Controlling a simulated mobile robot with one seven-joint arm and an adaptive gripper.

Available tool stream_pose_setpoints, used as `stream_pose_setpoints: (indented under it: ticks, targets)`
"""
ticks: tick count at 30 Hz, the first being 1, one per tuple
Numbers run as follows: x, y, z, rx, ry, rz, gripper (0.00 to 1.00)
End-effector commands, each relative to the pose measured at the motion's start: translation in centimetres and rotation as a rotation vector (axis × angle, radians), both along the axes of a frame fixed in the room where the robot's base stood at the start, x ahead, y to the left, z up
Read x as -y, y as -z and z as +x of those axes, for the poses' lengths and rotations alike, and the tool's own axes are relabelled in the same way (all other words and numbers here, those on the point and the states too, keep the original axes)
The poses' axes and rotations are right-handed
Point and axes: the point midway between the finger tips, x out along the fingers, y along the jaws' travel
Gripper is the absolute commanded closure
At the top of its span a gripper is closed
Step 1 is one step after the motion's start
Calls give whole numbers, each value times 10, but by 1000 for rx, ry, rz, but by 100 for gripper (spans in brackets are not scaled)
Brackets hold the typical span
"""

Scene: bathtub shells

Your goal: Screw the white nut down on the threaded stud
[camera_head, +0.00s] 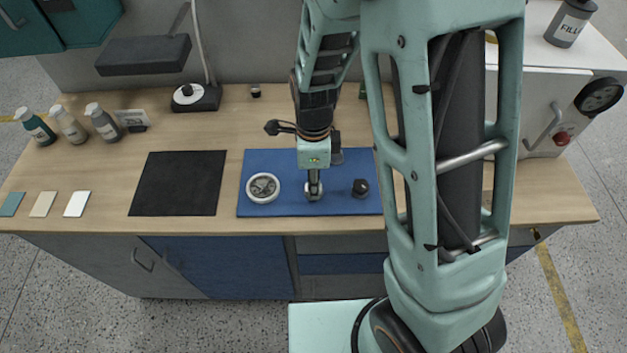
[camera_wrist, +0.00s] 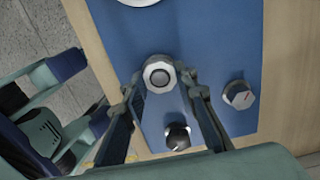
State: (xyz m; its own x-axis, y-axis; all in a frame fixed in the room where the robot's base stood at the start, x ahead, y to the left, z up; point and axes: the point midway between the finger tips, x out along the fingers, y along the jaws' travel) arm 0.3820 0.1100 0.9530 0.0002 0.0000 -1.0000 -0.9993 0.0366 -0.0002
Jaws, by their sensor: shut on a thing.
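My gripper (camera_wrist: 161,79) reaches down over the blue mat (camera_wrist: 212,30) with its two fingers on either side of the white nut (camera_wrist: 158,66). In the wrist view the nut is a pale ring with a dark inner rim. A grey round end, which looks like the top of the threaded stud (camera_wrist: 159,78), shows in its middle. The nut is around the stud; how far down it sits cannot be told from above. In the head view my gripper (camera_head: 313,188) is at the middle of the mat, shut on the nut, which is small and partly hidden there.
A round white-rimmed part (camera_head: 263,187) lies left on the mat. A black pad (camera_head: 178,183) and bottles (camera_head: 103,122) are further left.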

Motion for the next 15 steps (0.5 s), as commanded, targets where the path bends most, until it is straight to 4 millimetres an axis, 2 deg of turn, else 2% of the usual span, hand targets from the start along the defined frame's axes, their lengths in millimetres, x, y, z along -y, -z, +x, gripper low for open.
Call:
stream_pose_setpoints:
  ticks: [15]
  targets:
    - [0,-2,-1,-1,341,-1,100]
